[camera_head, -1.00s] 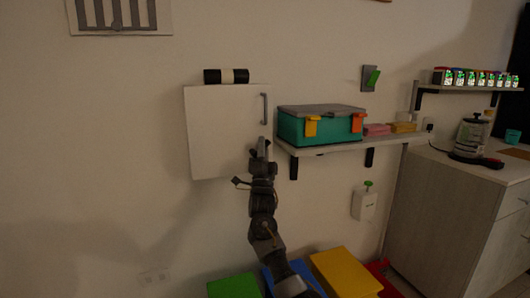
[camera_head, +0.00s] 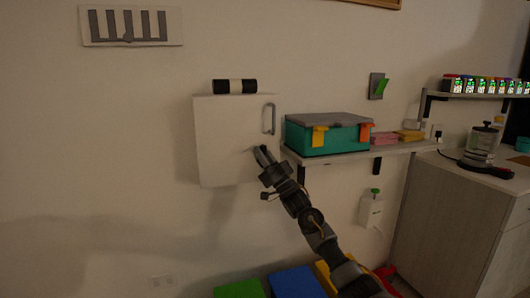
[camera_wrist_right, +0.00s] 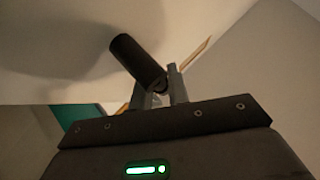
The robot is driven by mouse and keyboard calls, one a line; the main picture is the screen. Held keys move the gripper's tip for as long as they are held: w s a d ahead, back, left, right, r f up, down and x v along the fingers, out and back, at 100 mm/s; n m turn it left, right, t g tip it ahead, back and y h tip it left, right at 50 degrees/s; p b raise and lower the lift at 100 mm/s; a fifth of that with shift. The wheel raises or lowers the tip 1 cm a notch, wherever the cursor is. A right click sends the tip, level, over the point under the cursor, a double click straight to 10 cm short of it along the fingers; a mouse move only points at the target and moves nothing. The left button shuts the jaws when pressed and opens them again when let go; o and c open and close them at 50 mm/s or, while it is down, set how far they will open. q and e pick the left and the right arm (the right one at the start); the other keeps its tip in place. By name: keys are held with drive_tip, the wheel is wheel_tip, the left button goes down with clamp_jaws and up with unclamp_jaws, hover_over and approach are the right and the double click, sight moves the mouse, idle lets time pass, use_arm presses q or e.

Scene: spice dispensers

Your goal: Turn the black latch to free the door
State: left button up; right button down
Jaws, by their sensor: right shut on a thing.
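A white cabinet with a closed-looking door (camera_head: 222,140) hangs on the wall, with a grey handle (camera_head: 269,119) at its upper right. My right gripper (camera_head: 261,152) is at the door's lower right, below the handle. In the right wrist view, the black latch (camera_wrist_right: 137,60) is a dark cylinder standing tilted up-left from between the fingers (camera_wrist_right: 160,97). The gripper is shut on it, near its lower end. In the head view the fingers mostly hide the latch. My left gripper is not in view.
A shelf (camera_head: 360,152) right of the cabinet, close to my right gripper, holds a teal box (camera_head: 330,137) and pink and yellow blocks. Coloured boxes (camera_head: 296,282) stand below.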

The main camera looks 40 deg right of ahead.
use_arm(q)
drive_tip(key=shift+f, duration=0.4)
use_arm(e)
drive_tip(key=shift+a+n+g+y, duration=0.1)
drive_tip(key=shift+n+g+y, duration=0.2)
drive_tip(key=shift+n+y, duration=0.3)
drive_tip(key=c, duration=1.6)
unclamp_jaws()
drive_tip(key=shift+w+a, duration=0.1)
